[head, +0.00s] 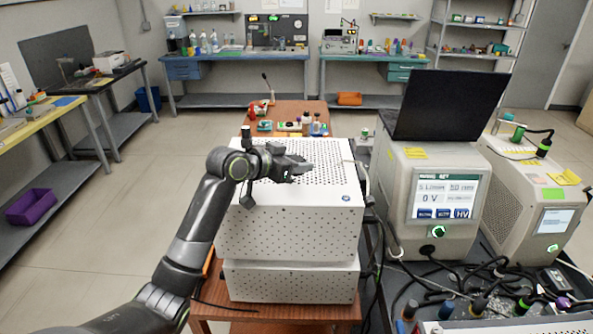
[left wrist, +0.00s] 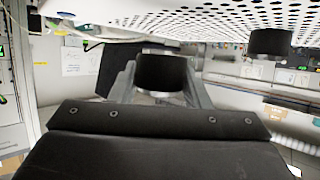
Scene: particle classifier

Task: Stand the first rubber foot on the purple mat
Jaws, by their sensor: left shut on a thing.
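My left gripper (head: 300,169) is over the perforated top of the white box (head: 308,212), pointing right. In the left wrist view, the left gripper (left wrist: 160,82) is shut on a short black cylinder, the rubber foot (left wrist: 162,72). A similar black foot (left wrist: 270,42) is against the perforated white surface (left wrist: 215,18), apart from the gripper, at the upper right of that view. The held foot cannot be made out in the head view. I cannot pick out a purple mat in either view. My right gripper is not in view.
The box rests on another white unit (head: 290,281) on a brown table. Behind it are small bottles (head: 306,122). To the right stand a grey instrument (head: 400,190) with an open laptop (head: 445,103) and cables (head: 455,272). A purple bin (head: 32,205) is at the far left.

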